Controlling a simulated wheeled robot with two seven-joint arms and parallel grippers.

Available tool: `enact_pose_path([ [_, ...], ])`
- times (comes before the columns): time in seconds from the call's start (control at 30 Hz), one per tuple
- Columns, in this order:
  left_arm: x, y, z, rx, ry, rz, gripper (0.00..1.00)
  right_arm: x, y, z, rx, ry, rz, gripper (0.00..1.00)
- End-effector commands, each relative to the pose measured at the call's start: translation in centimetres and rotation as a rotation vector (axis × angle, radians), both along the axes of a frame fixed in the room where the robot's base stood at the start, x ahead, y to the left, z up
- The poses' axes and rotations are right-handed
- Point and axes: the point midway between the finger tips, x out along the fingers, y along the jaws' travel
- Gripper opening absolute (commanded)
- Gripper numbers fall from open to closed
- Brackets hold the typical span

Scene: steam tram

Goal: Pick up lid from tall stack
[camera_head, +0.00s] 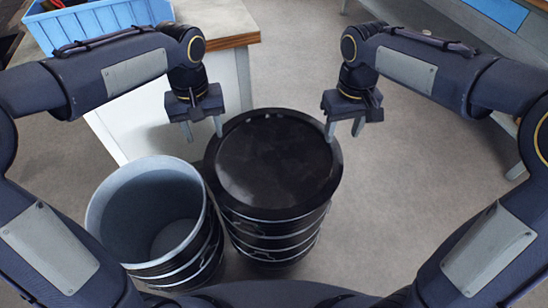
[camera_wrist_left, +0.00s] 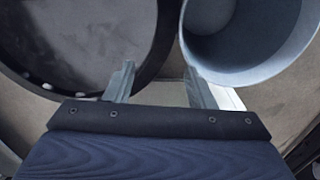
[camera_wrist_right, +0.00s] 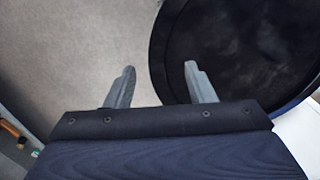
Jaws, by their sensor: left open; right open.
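A round black lid (camera_head: 275,165) lies flat on top of the tall dark stack (camera_head: 272,243) in the middle of the head view. The lid also shows in the left wrist view (camera_wrist_left: 80,40) and in the right wrist view (camera_wrist_right: 240,45). My left gripper (camera_head: 203,130) is open and empty at the lid's upper left edge; one finger overlaps the rim in the left wrist view. My right gripper (camera_head: 344,130) is open and empty at the lid's upper right edge, with one finger over the rim in the right wrist view. Contact with the lid cannot be told.
An open grey-blue bin (camera_head: 105,205) stands close to the stack's left side. A workbench (camera_head: 215,25) with a blue crate (camera_head: 60,30) is behind at the left. Another table (camera_head: 450,40) is at the upper right. The floor right of the stack is clear.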

Motion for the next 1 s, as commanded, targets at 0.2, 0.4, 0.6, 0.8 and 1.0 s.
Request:
enact_pose_path([
  [0.2, -0.1, 0.1, -1.1, 0.001, 0.003, 0.0, 0.5, -0.1, 0.0, -1.1, -0.001, 0.004, -0.001, 0.49],
  [0.4, -0.1, 0.1, -4.1, 0.0, 0.006, -0.001, 0.5, -0.1, -0.1, -4.1, 0.0, 0.006, -0.001, 0.49],
  [0.6, -0.1, 0.1, -6.8, 0.0, 0.003, -0.001, 0.5, -0.1, 0.0, -6.7, 0.001, 0.003, -0.002, 0.49],
  [0.8, -0.1, 0.0, -7.8, 0.0, 0.002, -0.001, 0.5, -0.1, 0.0, -7.8, 0.001, 0.002, -0.002, 0.49],
  [1.0, 0.0, 0.0, -7.9, -0.001, 0.001, -0.001, 0.5, 0.0, 0.0, -7.9, 0.002, 0.0, -0.001, 0.49],
])
